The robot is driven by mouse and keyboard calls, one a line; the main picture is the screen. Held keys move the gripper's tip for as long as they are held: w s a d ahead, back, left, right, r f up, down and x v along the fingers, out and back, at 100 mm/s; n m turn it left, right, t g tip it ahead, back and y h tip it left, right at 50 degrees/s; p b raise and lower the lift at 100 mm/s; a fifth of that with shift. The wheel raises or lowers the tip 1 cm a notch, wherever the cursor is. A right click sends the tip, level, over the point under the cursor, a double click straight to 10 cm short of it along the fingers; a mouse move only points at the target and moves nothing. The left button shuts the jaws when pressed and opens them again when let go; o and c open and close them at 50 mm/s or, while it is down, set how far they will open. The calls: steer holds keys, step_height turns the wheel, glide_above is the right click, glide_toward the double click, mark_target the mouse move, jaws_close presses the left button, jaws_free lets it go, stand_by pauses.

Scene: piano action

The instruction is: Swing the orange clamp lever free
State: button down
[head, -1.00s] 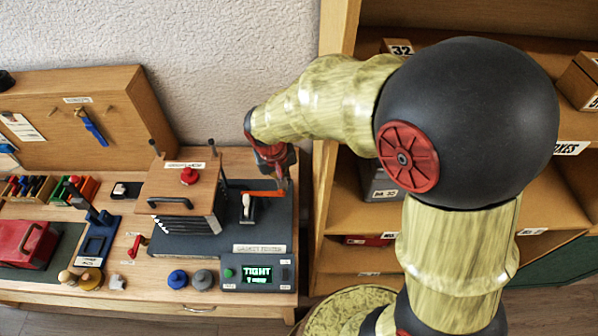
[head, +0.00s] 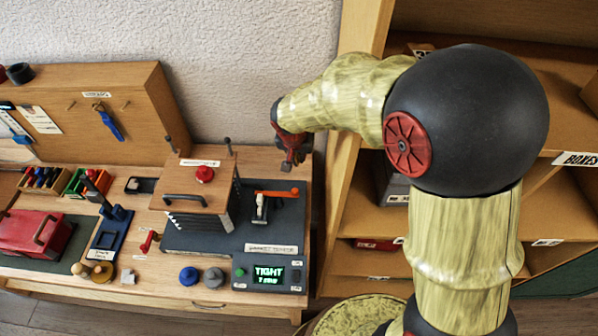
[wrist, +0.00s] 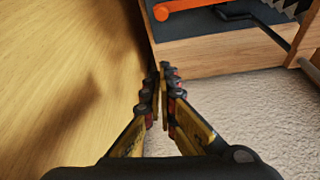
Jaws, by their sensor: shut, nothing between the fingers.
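The orange clamp lever (head: 277,193) lies across the top of its white and black clamp (head: 261,209) on the dark tester plate (head: 284,226). In the head view its free end points right. In the wrist view the orange lever (wrist: 176,7) shows at the top edge, ahead of the fingers and apart from them. My gripper (head: 287,167) is above and behind the lever's right end in the head view. In the wrist view my gripper (wrist: 165,70) has its fingertips together with nothing between them.
The wooden-topped press (head: 200,180) with a red knob stands left of the clamp. A display box reading TIGHT (head: 269,274) sits in front. A wooden shelf unit (head: 345,215) stands close on the right. A pale wall is behind the bench.

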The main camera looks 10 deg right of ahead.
step_height(320, 180, down, 10)
steer(key=b, duration=0.1)
steer(key=shift+s+b, duration=0.3)
steer(key=shift+a, duration=0.1)
steer(key=shift+s+b, duration=0.1)
steer(key=shift+b, duration=0.55)
